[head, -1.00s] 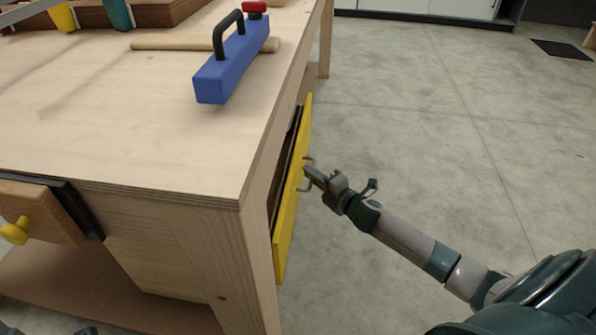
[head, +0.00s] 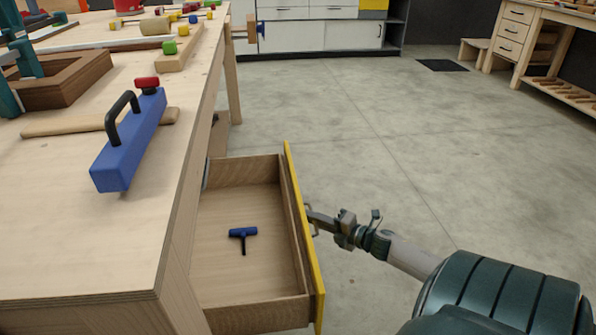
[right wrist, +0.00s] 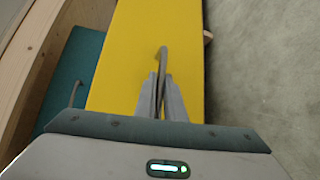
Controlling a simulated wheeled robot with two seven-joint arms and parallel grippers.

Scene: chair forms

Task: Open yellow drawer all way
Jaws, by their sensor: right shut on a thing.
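The drawer with the yellow front (head: 303,236) stands pulled out from the side of the wooden workbench (head: 110,250) in the head view. Its wooden inside shows, with a small blue T-shaped tool (head: 243,234) lying on its floor. My right gripper (head: 312,217) is at the outer face of the yellow front, shut on the grey drawer handle. In the right wrist view the fingers (right wrist: 162,97) close on the handle (right wrist: 162,62) against the yellow front (right wrist: 135,60). My left gripper is not in view.
A blue block tool with a black handle (head: 130,145) and a wooden stick (head: 65,125) lie on the bench top. A teal drawer front (right wrist: 75,75) shows beside the yellow one in the right wrist view. The concrete floor to the right is clear.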

